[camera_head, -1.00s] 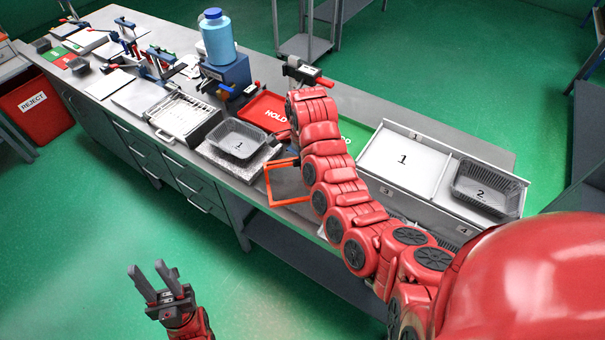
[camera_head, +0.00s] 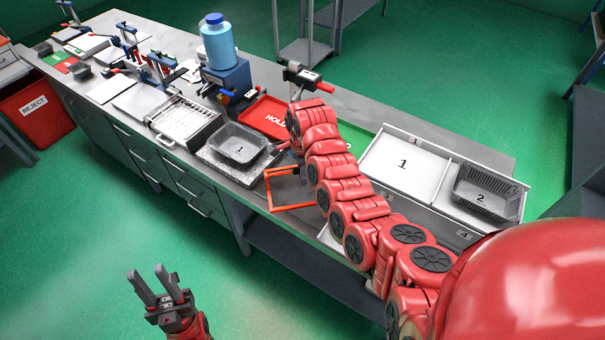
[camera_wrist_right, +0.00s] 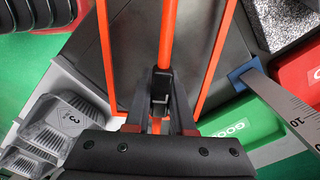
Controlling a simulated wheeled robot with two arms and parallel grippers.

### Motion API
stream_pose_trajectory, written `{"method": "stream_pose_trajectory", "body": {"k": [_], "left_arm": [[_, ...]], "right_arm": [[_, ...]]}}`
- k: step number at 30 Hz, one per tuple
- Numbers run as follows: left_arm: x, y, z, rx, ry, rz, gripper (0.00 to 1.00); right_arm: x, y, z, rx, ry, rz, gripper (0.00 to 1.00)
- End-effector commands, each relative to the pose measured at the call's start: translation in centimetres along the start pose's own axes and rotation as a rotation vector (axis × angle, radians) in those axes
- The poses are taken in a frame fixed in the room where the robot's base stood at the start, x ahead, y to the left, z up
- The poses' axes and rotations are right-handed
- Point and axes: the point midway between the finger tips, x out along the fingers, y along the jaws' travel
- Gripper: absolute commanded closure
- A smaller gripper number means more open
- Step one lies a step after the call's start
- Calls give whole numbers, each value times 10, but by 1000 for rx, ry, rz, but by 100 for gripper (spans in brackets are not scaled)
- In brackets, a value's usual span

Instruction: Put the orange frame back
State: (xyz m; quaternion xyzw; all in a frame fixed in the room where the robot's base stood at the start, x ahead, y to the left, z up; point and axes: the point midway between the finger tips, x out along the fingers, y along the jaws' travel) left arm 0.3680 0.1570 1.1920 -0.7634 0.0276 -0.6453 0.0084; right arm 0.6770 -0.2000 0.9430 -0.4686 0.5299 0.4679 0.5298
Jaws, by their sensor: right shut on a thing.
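The orange frame (camera_head: 293,207) is an open rectangle at the front edge of the bench, in front of the foil tray marked 1 (camera_head: 238,147). In the right wrist view the frame (camera_wrist_right: 105,50) shows two long side bars with a middle bar between them. My right gripper (camera_wrist_right: 160,100) is shut on that middle bar. In the head view its fingers are mostly hidden by my right arm. My left gripper (camera_head: 148,282) is open and empty, low over the floor and away from the bench. I cannot tell whether the frame touches the bench.
A red HOLD tray (camera_head: 265,112) lies behind the foil tray. A blue bottle (camera_head: 218,45) stands on a blue block. A ruler (camera_wrist_right: 280,100) is near the frame.

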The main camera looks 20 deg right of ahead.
Motion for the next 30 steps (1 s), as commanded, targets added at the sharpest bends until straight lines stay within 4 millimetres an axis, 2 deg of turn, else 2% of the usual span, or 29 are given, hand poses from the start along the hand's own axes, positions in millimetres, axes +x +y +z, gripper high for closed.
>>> {"method": "stream_pose_trajectory", "body": {"k": [8, 9, 14, 23, 27, 28, 30], "left_arm": [[-10, 0, 2, 0, 0, 0, 63], [-10, 0, 2, 0, 0, 0, 63], [-9, 0, 2, 0, 0, 0, 63], [-7, 0, 1, 0, 0, 0, 63], [7, 0, -1, 0, 0, 0, 63], [7, 0, -1, 0, 0, 0, 63], [-8, 0, 1, 0, 0, 0, 63]], "right_arm": [[10, 0, 0, -1, 0, 0, 100], [10, 0, 0, -1, 0, 0, 76], [8, 0, 0, 0, 0, 1, 48], [7, 0, 0, 0, 0, 1, 48], [-8, 0, -1, 0, 0, 0, 48], [-9, 0, 0, 0, 0, -1, 48], [-12, -1, 0, 0, 1, -3, 48]]}}
